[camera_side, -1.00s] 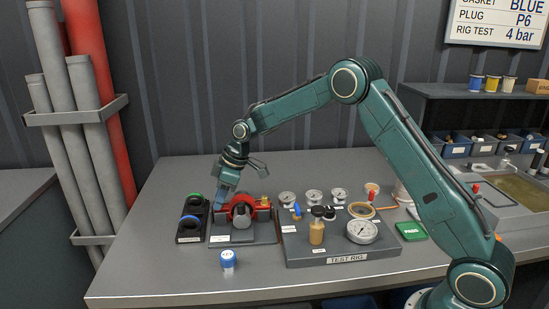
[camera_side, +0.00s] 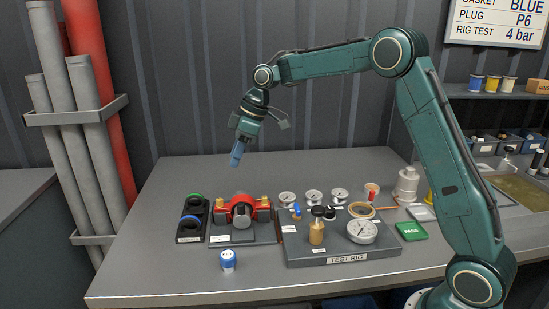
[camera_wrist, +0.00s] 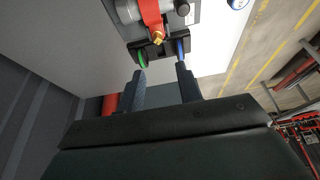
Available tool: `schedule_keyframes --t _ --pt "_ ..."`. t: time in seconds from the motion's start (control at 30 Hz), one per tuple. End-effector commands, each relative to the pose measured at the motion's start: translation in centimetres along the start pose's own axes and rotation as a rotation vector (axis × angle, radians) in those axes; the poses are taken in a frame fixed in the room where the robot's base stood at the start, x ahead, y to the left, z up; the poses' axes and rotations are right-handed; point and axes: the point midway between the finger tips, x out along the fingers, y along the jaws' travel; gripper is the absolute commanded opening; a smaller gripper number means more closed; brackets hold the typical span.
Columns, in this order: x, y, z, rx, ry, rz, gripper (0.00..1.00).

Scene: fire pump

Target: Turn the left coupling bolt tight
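The red pump coupling (camera_side: 240,199) sits on a dark plate at the left of the bench, with a grey round body at its front. The brass left coupling bolt (camera_side: 221,204) stands at its left end, and a second brass bolt (camera_side: 264,201) at its right end. In the wrist view, a brass bolt (camera_wrist: 157,38) shows on the red arm beside the ring rack. My gripper (camera_side: 236,162) hangs above and behind the coupling, clear of it. In the wrist view its two fingers (camera_wrist: 160,70) are apart with nothing between them. How tight the bolt is cannot be seen.
A black rack (camera_side: 192,235) with a green and a blue ring stands left of the coupling. A blue-and-white jar (camera_side: 228,261) stands in front. The test rig (camera_side: 340,251) with gauges is to the right. The bench's front left is clear.

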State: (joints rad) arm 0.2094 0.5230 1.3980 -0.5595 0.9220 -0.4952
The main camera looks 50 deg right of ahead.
Motion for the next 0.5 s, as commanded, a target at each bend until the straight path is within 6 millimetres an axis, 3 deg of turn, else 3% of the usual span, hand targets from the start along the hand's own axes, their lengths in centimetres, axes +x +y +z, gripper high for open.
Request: schedule_keyframes --t 0.5 --pt "-4.6 -4.1 0.6 0.095 -0.002 0.052 0.35"
